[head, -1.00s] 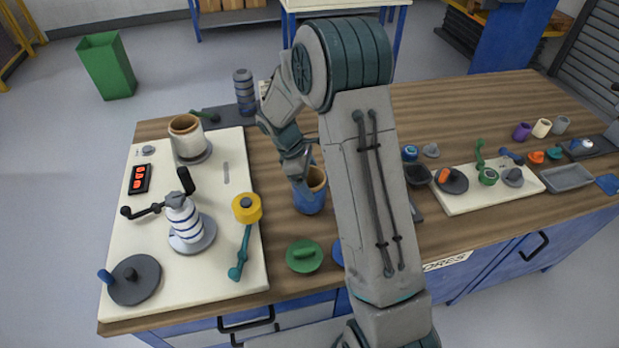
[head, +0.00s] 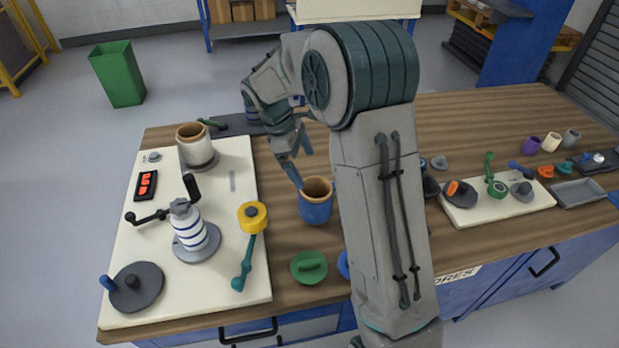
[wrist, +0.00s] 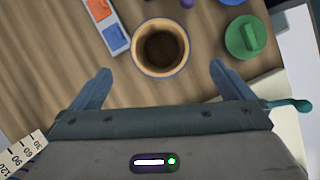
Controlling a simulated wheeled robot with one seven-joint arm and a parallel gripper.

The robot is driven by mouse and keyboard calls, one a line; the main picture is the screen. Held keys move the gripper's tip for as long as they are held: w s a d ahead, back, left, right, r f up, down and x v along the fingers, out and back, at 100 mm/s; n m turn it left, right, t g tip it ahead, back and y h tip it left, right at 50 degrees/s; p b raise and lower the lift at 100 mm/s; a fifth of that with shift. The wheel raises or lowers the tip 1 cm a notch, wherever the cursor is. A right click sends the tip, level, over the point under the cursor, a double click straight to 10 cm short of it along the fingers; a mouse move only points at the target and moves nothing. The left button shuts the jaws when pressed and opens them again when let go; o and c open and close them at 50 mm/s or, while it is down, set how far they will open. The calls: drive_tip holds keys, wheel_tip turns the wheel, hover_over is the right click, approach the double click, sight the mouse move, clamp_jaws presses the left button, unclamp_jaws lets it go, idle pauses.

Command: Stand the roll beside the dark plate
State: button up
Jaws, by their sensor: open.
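A blue hollow roll with a tan rim (head: 316,211) stands upright on the wooden bench, right of the cream board. The wrist view shows its round rim (wrist: 160,72) and dark hollow from above. My gripper (head: 303,168) is open and empty, above and behind the roll. In the wrist view the roll lies just ahead of the space between my fingertips (wrist: 162,72), touching neither. A dark round plate with a blue peg (head: 145,295) lies at the board's near left corner.
The cream board (head: 165,245) bears a white-blue striped roll (head: 190,228), a white roll (head: 197,152) and a yellow-topped item (head: 252,217). A green knobbed disc (head: 309,267) lies near the blue roll. A blue-orange box (wrist: 106,27) is close by. My arm hides the bench's middle.

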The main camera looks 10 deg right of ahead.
drive_tip(key=s+d+r+m+t+y, duration=0.2)
drive_tip(key=s+r+m, duration=0.3)
drive_tip(key=s+r, duration=0.45)
drive_tip(key=s+d+f+m+t+y, duration=0.1)
drive_tip(key=s+m+t+y, duration=0.1)
drive_tip(key=s+m, duration=0.6)
drive_tip(key=s, duration=0.7)
drive_tip(key=shift+m+t, duration=0.3)
drive_tip(key=shift+d+f, duration=0.15)
